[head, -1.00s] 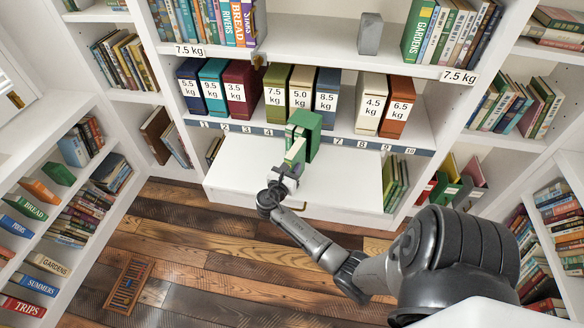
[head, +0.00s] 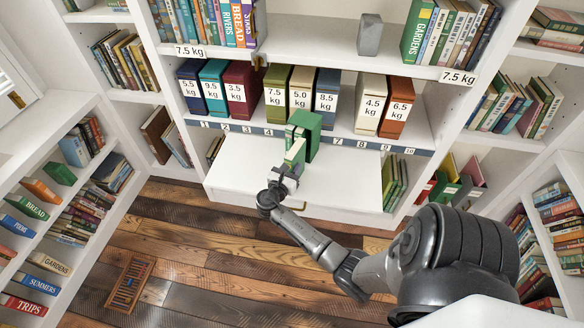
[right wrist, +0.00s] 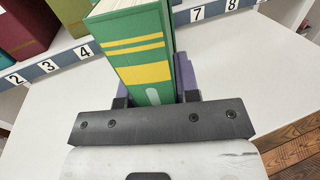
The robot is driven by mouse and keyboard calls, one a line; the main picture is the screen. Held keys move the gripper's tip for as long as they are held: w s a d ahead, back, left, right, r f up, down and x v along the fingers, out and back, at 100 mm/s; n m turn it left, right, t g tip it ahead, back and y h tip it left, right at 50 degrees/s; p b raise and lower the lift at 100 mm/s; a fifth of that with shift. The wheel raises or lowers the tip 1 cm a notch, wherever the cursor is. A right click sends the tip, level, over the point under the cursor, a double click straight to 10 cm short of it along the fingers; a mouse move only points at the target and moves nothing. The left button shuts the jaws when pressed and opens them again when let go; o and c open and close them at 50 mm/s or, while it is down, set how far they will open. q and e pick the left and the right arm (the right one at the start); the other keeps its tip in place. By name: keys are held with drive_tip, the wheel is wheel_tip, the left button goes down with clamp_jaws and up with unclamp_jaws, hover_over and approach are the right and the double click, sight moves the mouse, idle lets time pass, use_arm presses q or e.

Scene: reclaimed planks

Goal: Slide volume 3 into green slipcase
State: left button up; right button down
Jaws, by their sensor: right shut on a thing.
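My right gripper (head: 288,172) is shut on the book's lower spine part. The volume number is not readable. My left gripper is not in view.
Weight-labelled volumes stand on the shelf behind, including a teal one (head: 212,88) and an orange one (head: 398,108). A gap shows between the blue 8.5 kg volume (head: 326,95) and the 4.5 kg one (head: 370,103).

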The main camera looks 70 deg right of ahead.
drive_tip(key=shift+r, duration=0.1)
drive_tip(key=shift+p, duration=0.45)
idle(0.5)
drive_tip(key=shift+p, duration=0.35)
drive_tip(key=shift+d, duration=0.75)
idle(0.4)
drive_tip(key=shift+s+d, duration=0.25)
drive_tip(key=shift+d, duration=0.5)
drive_tip(key=shift+w+a+p, duration=0.1)
drive_tip(key=shift+w+p, duration=0.05)
drive_tip(key=shift+p, duration=0.35)
drive_tip(key=shift+a, duration=0.1)
idle(0.4)
